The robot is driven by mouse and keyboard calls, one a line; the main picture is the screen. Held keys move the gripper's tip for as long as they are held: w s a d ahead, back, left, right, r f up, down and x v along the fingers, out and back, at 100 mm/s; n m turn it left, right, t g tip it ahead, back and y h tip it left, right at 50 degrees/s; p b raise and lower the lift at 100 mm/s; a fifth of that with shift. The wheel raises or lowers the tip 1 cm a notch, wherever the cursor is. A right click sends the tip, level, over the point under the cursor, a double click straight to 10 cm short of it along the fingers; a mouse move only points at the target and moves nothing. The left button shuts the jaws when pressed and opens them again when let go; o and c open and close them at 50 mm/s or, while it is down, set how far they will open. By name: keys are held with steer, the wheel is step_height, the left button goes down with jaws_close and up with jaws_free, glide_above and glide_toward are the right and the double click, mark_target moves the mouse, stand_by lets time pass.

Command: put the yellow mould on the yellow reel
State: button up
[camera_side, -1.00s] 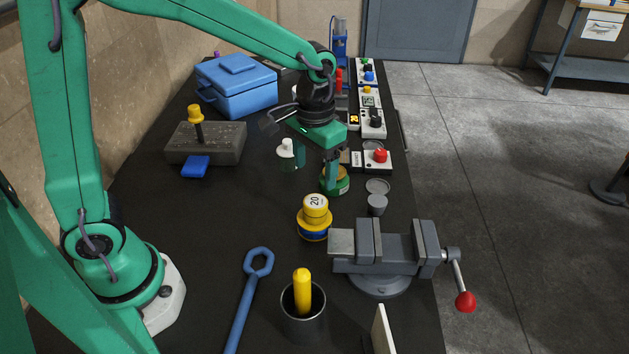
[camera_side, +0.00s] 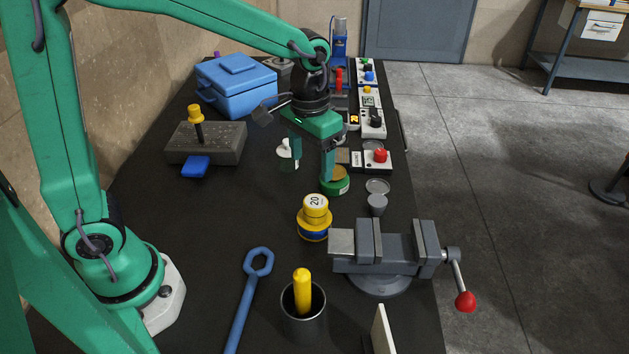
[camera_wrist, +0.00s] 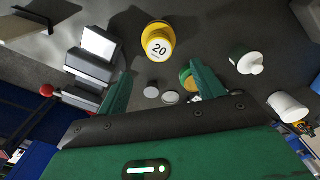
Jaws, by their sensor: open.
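The yellow mould (camera_side: 316,204), a short cylinder with a white "20" label, sits upright on the yellow reel (camera_side: 314,228), which has a blue band. In the wrist view the mould (camera_wrist: 158,44) shows its label, with the reel's yellow rim (camera_wrist: 160,27) behind it. My gripper (camera_side: 311,168) is open and empty, behind the stack and apart from it. Its two fingers hang down, one just in front of a green reel with a tan top (camera_side: 339,182). In the wrist view my gripper (camera_wrist: 160,84) has its fingers spread wide, with the stack beyond the tips.
A grey vise (camera_side: 385,250) stands right of the stack. A black cup with a yellow-handled tool (camera_side: 302,290) and a blue wrench (camera_side: 247,295) are in front. Grey discs (camera_side: 377,203) lie to the right.

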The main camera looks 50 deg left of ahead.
steer(key=s+a+r+t, duration=0.2)
steer(key=s+a+r, duration=0.2)
steer(key=s, duration=0.3)
steer(key=s+a+r+t, duration=0.3)
steer(key=s, duration=0.4)
steer(key=shift+a+r, duration=0.35)
